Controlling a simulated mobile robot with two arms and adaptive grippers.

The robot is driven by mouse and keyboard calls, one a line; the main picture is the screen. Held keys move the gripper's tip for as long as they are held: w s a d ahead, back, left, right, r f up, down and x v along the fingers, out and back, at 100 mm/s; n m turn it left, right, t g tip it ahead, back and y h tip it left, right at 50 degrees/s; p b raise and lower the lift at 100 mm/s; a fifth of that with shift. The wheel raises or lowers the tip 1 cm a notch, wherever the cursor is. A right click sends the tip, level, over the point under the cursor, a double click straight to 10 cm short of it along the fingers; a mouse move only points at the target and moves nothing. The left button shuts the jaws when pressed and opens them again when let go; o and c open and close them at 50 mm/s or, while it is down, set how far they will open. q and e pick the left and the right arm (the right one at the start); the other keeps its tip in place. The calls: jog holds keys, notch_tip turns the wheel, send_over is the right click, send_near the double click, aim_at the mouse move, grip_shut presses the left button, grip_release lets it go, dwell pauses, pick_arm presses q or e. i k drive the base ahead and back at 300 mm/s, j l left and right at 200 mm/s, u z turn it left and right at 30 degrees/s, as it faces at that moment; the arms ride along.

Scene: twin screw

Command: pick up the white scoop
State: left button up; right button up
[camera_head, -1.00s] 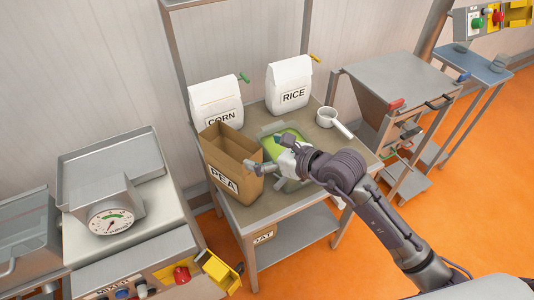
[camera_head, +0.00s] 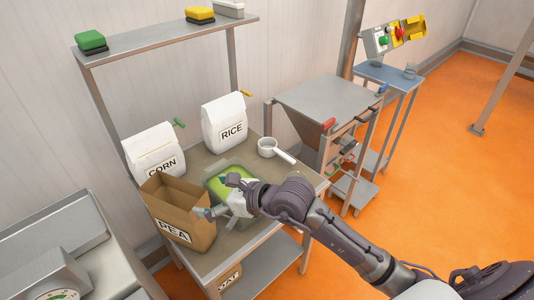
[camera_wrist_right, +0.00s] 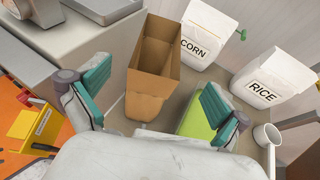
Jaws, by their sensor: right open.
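The white scoop (camera_head: 268,147) lies on the table at its back right, its handle pointing toward the front right. My left gripper is not in view.
An open brown PEA box (camera_head: 184,210) stands at the table's left, close to my right gripper. CORN (camera_head: 152,150) and RICE (camera_head: 224,120) bags stand at the back. A clear bin with green contents (camera_head: 222,172) sits mid-table. A shelf (camera_head: 170,38) rises behind.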

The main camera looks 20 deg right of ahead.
aim_at(267, 146)
jog(key=z, duration=1.05)
